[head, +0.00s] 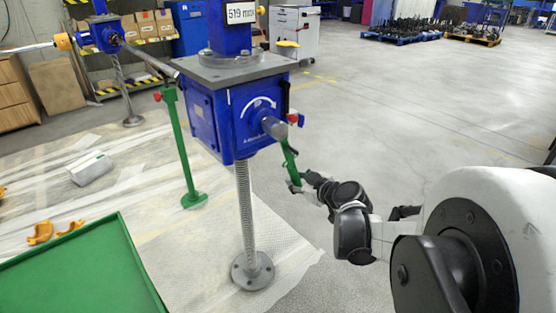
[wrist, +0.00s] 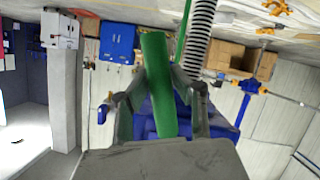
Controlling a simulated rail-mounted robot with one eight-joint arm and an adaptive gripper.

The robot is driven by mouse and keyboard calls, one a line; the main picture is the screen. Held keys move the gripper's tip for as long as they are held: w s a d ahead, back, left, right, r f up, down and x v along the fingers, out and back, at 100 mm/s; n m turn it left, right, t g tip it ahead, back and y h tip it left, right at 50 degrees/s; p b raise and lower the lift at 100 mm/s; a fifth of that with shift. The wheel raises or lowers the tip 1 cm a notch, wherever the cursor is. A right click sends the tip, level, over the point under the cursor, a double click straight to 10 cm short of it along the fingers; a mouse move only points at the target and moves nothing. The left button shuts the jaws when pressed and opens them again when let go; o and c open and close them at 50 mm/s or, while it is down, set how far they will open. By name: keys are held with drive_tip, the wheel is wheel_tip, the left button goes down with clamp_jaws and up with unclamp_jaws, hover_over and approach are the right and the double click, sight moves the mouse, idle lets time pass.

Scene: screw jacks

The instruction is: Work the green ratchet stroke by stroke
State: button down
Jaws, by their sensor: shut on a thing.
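The green ratchet (head: 290,158) hangs from the shaft end (head: 274,128) on the front of the blue screw jack (head: 208,115), its handle slanting down and to the right. A white curved arrow marks the jack's face above the shaft. My gripper (head: 298,184) is shut on the lower part of the handle. In the wrist view the green ratchet handle (wrist: 158,70) stands between the two fingers of my gripper (wrist: 160,88), leaning slightly. The ratchet's head is not clear in the wrist view.
A threaded spindle (head: 246,220) runs down from the jack to a round floor plate. A green stand (head: 180,150) is behind it. A green tray (head: 85,275) with yellow parts (head: 40,232) near it lies at lower left. The floor at right is open.

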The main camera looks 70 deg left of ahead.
drive_tip(key=w, duration=0.1)
drive_tip(key=w+a+r+n, duration=0.1)
drive_tip(key=w, duration=0.1)
drive_tip(key=shift+w+a+r+t+y, duration=0.1)
drive_tip(key=shift+a+r+t+y, duration=0.1)
drive_tip(key=shift+r+t+y, duration=0.15)
drive_tip(key=shift+m, duration=0.5)
drive_tip(key=s, duration=0.1)
drive_tip(key=s+d+f, duration=0.1)
drive_tip(key=s, duration=0.1)
drive_tip(key=shift+s+d+f, duration=0.2)
drive_tip(key=shift+d+f, duration=0.05)
drive_tip(key=shift+f, duration=0.1)
drive_tip(key=s+d+r+m+g+h, duration=0.1)
drive_tip(key=s+d+m+g, duration=0.1)
drive_tip(key=s, duration=0.5)
drive_tip(key=s+d+m+g+h, duration=0.1)
drive_tip(key=s+d+m+g, duration=0.2)
drive_tip(key=s, duration=0.5)
drive_tip(key=shift+d+r+m, duration=0.35)
drive_tip(key=shift+d+m, duration=0.45)
drive_tip(key=shift+d, duration=0.1)
